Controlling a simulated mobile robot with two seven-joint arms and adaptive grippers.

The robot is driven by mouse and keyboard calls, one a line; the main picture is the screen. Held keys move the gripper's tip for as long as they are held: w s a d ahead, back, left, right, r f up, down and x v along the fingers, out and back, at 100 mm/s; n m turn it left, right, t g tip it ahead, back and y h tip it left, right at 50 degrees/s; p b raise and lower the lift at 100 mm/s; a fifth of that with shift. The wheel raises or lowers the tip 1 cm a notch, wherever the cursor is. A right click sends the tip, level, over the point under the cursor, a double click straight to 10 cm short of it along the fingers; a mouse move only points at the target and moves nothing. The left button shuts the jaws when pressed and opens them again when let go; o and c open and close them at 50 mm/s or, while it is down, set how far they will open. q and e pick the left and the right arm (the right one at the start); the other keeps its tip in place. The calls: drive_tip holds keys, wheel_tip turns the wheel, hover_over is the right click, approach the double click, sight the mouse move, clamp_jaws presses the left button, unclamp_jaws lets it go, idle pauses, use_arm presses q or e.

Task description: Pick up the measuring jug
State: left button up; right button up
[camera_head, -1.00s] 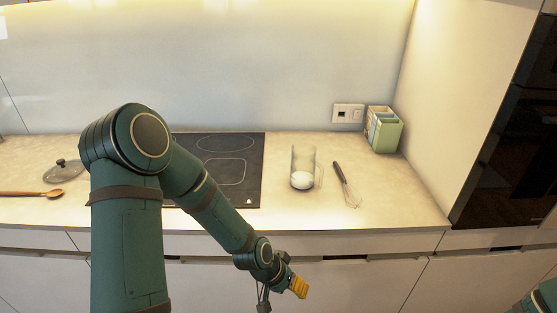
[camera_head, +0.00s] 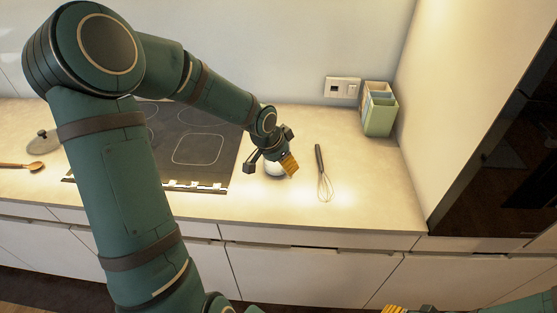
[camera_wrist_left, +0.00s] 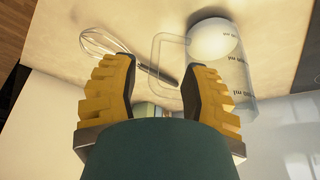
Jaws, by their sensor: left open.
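The clear measuring jug (camera_wrist_left: 238,68) stands on the counter, its handle (camera_wrist_left: 158,52) pointing left in the left wrist view. In the head view my left gripper hides most of it; only its white lower part (camera_head: 273,169) shows. My left gripper (camera_head: 289,164) is at the jug. In the left wrist view its yellow fingers (camera_wrist_left: 161,85) are open, with the handle showing ahead between them and the right finger overlapping the jug's body. Contact cannot be told. Only the yellow tip of my right gripper (camera_head: 394,309) shows at the bottom edge.
A whisk (camera_head: 322,180) lies just right of the jug. The black hob (camera_head: 195,150) is to the left, with a lid (camera_head: 42,144) and wooden spoon (camera_head: 22,166) beyond. A green container (camera_head: 379,115) stands at the back right by the tall cabinet.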

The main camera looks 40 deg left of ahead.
sight(290, 179)
use_arm(q)
drive_tip(key=x, duration=0.2)
drive_tip(key=b+x, duration=0.1)
drive_tip(key=x, duration=0.2)
drive_tip(key=shift+w+d+f+b, duration=0.15)
drive_tip(key=shift+d+f+b, duration=0.1)
drive_tip(key=shift+d+b, duration=0.15)
drive_tip(key=shift+w+f, duration=0.3)
drive_tip(key=shift+f, duration=0.15)
clamp_jaws()
